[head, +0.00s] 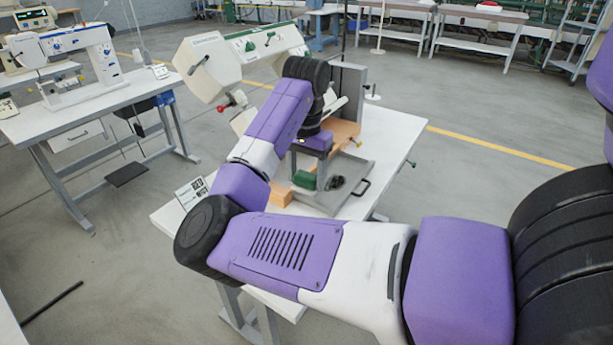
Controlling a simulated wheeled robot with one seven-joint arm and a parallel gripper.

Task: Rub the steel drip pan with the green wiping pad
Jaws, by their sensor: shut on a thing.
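The steel drip pan (325,203) is a shallow grey tray on the white table, with a dark handle at its right end. A dark patch (336,183) shows on its floor. The green wiping pad (304,181) shows at the pan's left part, below my wrist. My gripper (310,163) points down over the pan and is shut on the pad. My arm hides much of the fingers and the pan's far left side. I cannot tell whether the pad touches the pan's floor.
The cream eyelet press (214,66) stands behind my wrist. An orange-brown block (279,194) lies left of the pan, and a printed sign (191,193) stands at the table's left edge. A sewing table (90,105) is at the far left.

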